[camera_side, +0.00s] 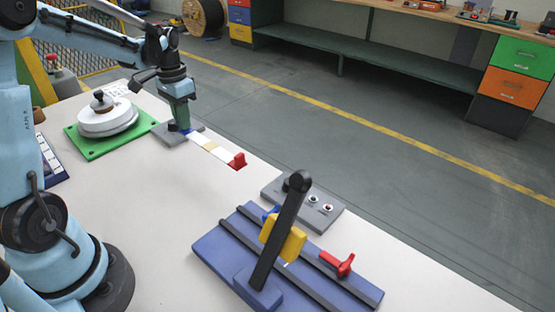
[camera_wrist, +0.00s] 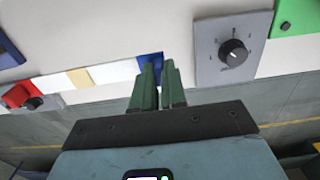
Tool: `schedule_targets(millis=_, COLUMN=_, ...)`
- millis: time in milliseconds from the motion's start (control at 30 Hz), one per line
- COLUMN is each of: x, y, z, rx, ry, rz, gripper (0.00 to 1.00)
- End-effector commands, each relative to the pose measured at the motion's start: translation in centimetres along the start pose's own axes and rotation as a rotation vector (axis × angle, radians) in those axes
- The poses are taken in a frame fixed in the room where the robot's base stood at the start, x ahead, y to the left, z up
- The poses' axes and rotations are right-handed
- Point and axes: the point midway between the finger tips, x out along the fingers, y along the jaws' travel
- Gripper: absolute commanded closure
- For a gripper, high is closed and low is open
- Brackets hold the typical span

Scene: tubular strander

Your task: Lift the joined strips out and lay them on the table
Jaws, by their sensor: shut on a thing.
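My gripper (camera_side: 181,128) is at the far end of the table, pointing down, with its green fingers (camera_wrist: 160,72) closed at a blue piece (camera_wrist: 150,65). The joined strips show as one white strip (camera_side: 200,138) with a tan band (camera_side: 212,146) part-way along. The strip runs from the blue piece to a red piece (camera_side: 237,160) at its other end. It also shows in the wrist view (camera_wrist: 105,72), with the red piece (camera_wrist: 18,96) at left. The strip lies along the table edge; whether it touches the table is unclear. The fingers partly hide the blue piece.
A grey dial panel (camera_wrist: 229,62) lies close beside my fingers. A green plate (camera_side: 76,143) carries a white round stack (camera_side: 107,121). The blue fixture (camera_side: 213,249), with a black lever (camera_side: 279,231) and red handle (camera_side: 340,265), and a grey button box (camera_side: 325,221) stand nearer. The table's middle is bare.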

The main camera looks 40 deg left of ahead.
Motion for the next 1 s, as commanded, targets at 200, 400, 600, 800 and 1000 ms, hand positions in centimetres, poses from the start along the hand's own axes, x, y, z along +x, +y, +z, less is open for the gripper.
schedule_targets(millis=200, x=0.0, y=-0.3, z=0.0, rx=0.000, ry=0.000, rz=0.000, gripper=1.00)
schedule_targets(millis=400, x=0.0, y=-0.3, z=0.0, rx=0.000, ry=0.000, rz=0.000, gripper=1.00)
schedule_targets(millis=600, x=0.1, y=-0.3, z=0.0, rx=0.000, ry=0.000, rz=0.000, gripper=1.00)
schedule_targets(millis=800, x=0.8, y=-0.3, z=0.0, rx=0.000, ry=0.000, rz=0.000, gripper=1.00)
schedule_targets(millis=1000, x=1.5, y=-0.3, z=0.0, rx=0.000, ry=0.000, rz=0.000, gripper=1.00)
